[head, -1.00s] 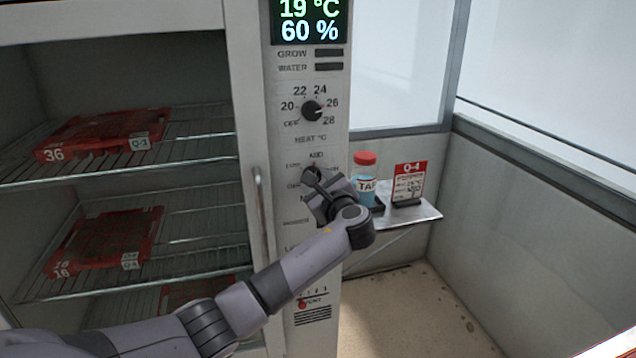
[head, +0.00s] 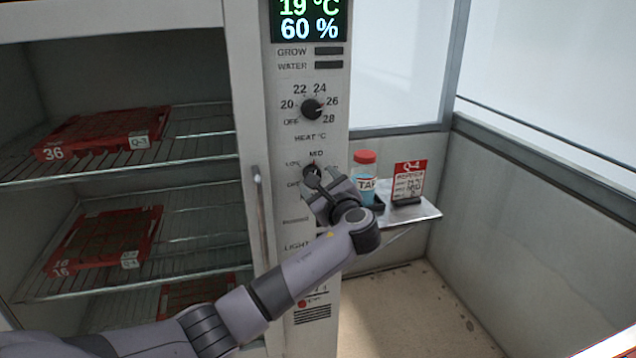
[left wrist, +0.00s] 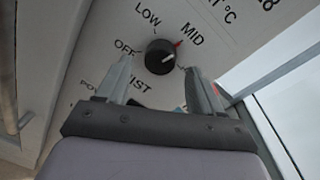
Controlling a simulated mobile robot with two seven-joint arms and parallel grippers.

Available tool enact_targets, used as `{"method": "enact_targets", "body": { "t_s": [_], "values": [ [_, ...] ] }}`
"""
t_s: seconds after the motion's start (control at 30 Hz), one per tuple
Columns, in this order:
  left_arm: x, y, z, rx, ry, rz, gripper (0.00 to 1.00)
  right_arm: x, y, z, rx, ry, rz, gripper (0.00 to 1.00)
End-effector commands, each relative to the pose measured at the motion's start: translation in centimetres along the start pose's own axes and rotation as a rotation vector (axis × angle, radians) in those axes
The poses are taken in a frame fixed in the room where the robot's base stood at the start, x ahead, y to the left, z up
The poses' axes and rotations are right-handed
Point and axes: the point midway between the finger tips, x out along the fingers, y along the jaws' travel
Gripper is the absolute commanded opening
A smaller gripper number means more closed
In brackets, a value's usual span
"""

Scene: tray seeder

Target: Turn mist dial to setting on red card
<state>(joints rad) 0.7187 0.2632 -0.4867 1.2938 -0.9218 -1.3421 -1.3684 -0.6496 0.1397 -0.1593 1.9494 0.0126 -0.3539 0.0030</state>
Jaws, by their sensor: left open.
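The mist dial is a round black knob (left wrist: 160,57) on the cabinet's white panel, also in the head view (head: 312,171). The left wrist view shows OFF, LOW and MID around it; the label past MID is mostly hidden by a finger. A red mark sits by the knob near MID, and a short white line lies on the knob's face toward the right. My left gripper (left wrist: 158,66) is open, its fingers on either side of the knob and apart from it. It also shows in the head view (head: 318,190). The red card (head: 409,182) reads Q-4; its smaller text is unreadable.
The heat dial (head: 312,109) is just above the mist dial, under the lit display (head: 309,22). A red-capped bottle (head: 364,180) stands beside the card on a small shelf (head: 421,213). A vertical door handle (head: 260,215) is left of the panel. Red trays (head: 102,137) lie on racks.

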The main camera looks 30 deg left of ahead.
Motion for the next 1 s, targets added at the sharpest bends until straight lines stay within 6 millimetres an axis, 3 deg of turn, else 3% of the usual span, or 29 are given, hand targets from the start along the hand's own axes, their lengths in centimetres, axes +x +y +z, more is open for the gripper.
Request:
{"method": "enact_targets", "body": {
  "t_s": [0.2,0.4,1.0],
  "values": [
    [-3.4,0.1,-0.2,-0.001,0.003,0.000,0.67,0.3,0.0,0.4,0.000,0.000,0.000,0.00],
    [-5.3,0.1,-0.1,0.001,0.002,0.000,0.67,0.4,0.0,0.5,0.000,0.000,0.000,0.00],
    [-5.6,0.2,-0.4,-0.003,0.009,-0.001,0.67,0.4,0.0,0.5,0.000,0.000,0.000,0.00]
  ]
}}
